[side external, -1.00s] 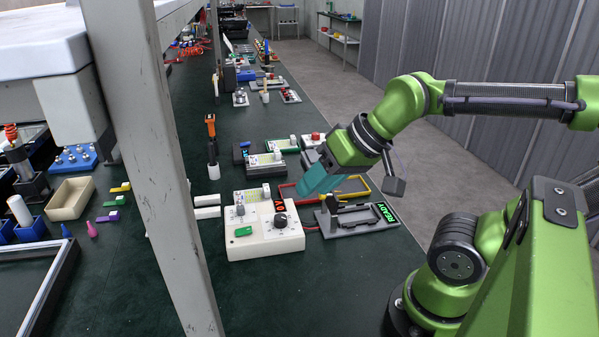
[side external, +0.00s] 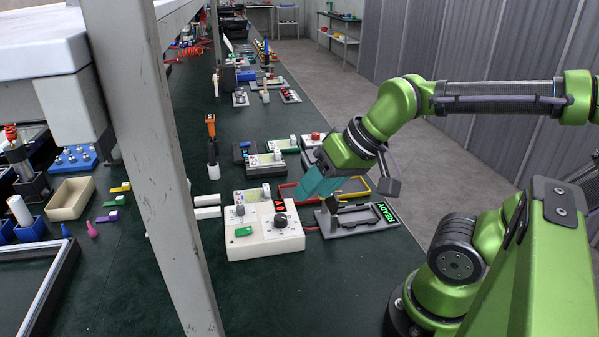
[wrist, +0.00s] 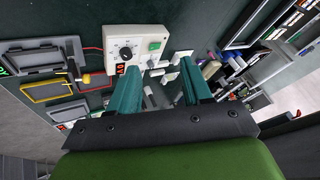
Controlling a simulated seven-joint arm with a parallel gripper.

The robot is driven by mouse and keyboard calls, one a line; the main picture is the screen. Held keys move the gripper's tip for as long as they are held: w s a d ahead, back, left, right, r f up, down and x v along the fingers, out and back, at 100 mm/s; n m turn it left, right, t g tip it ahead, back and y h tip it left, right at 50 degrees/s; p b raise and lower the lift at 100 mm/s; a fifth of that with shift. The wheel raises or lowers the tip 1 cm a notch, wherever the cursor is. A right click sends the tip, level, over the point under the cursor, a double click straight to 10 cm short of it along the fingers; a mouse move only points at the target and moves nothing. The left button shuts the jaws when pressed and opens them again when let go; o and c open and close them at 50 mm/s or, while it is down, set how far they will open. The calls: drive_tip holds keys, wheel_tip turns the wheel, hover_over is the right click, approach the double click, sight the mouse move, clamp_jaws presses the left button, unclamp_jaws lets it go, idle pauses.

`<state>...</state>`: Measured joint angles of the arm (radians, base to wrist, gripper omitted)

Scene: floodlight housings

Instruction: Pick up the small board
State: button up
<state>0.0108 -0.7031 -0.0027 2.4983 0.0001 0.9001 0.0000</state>
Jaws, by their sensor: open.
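My gripper (side external: 305,190) has teal fingers and hangs above the bench, behind the white control box in the side view. In the wrist view my gripper (wrist: 160,68) has its two fingers wide apart, with nothing held between them. I cannot single out the small board with certainty. White flat pieces (side external: 207,206) lie left of the control box in the side view. The area below the fingers is partly hidden by them.
The white control box (side external: 265,243) has a dial and a green piece. Right of it is a grey stand (side external: 338,228) with a lit READY display (side external: 387,212). A red and yellow frame (side external: 362,186) lies behind. A pale post (side external: 170,170) crosses the side view.

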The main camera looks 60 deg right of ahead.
drive_tip(key=w+d+m+g, duration=0.1)
drive_tip(key=w+d+g, duration=0.1)
drive_tip(key=w+d, duration=0.35)
drive_tip(key=w+d+m+g, duration=0.1)
drive_tip(key=w+d, duration=0.1)
drive_tip(key=w, duration=0.6)
drive_tip(key=m+g+h, duration=0.2)
drive_tip(key=m+g, duration=0.1)
drive_tip(key=g, duration=0.1)
hover_over(266, 187)
wheel_tip(266, 187, down, 4)
wheel_tip(266, 187, down, 17)
drive_tip(key=shift+f, duration=0.1)
clamp_jaws()
